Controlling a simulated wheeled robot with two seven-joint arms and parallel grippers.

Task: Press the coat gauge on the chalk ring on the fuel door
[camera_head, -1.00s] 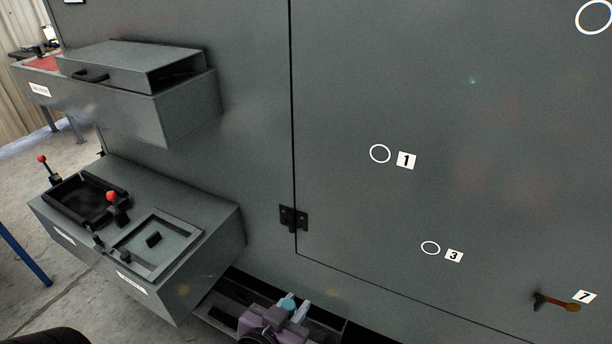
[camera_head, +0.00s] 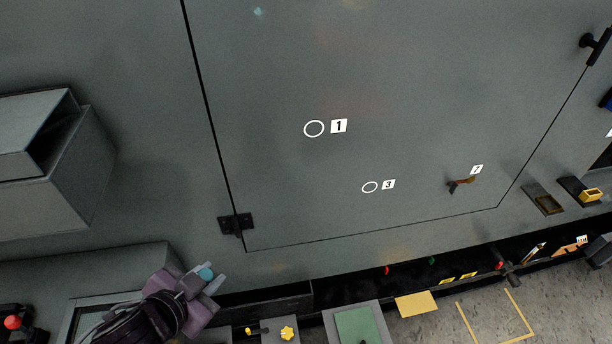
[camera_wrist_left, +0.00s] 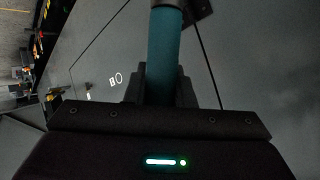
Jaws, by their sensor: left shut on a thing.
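My left gripper (camera_head: 207,284) is shut on the coat gauge, a teal cylinder (camera_wrist_left: 165,58) that points away from the jaws in the left wrist view. In the head view only its small teal end (camera_head: 206,273) shows between the fingers. The grey fuel door (camera_head: 290,70) carries a white chalk ring (camera_head: 314,128) beside label 1 and a smaller ring (camera_head: 370,187) beside label 3. The gauge is below and left of both rings, apart from them. One ring (camera_wrist_left: 119,78) with a label also shows in the left wrist view. My right gripper is out of view.
A black hinge (camera_head: 235,224) sits at the door's lower left. A brown-handled latch (camera_head: 461,184) near label 7 and a black handle (camera_head: 595,46) stick out at right. A grey box (camera_head: 60,180) juts out at left. Below is a ledge with several small parts.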

